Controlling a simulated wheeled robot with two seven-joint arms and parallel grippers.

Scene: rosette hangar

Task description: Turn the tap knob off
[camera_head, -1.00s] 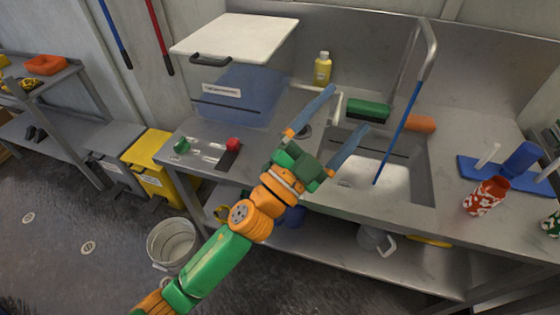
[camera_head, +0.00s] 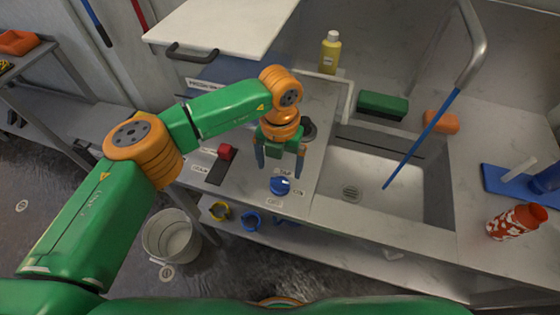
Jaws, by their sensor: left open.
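The blue tap knob (camera_head: 281,185) sits on the steel counter just left of the sink (camera_head: 375,180), with small white labels around it. A white mark shows on its top. My left gripper (camera_head: 280,167) points down over the knob, fingers apart, one to each side and slightly behind it in the picture. I cannot tell whether the fingers touch the knob. The grey tap (camera_head: 472,50) arches over the sink, and a straight blue stream (camera_head: 420,138) runs from its mouth into the basin. My right gripper is not in view.
A red switch (camera_head: 226,152) stands on the counter left of my gripper. A yellow bottle (camera_head: 330,52), green sponge (camera_head: 382,105) and orange block (camera_head: 440,122) are behind. A red patterned cup (camera_head: 515,221) lies right. A bucket (camera_head: 171,236) stands on the floor.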

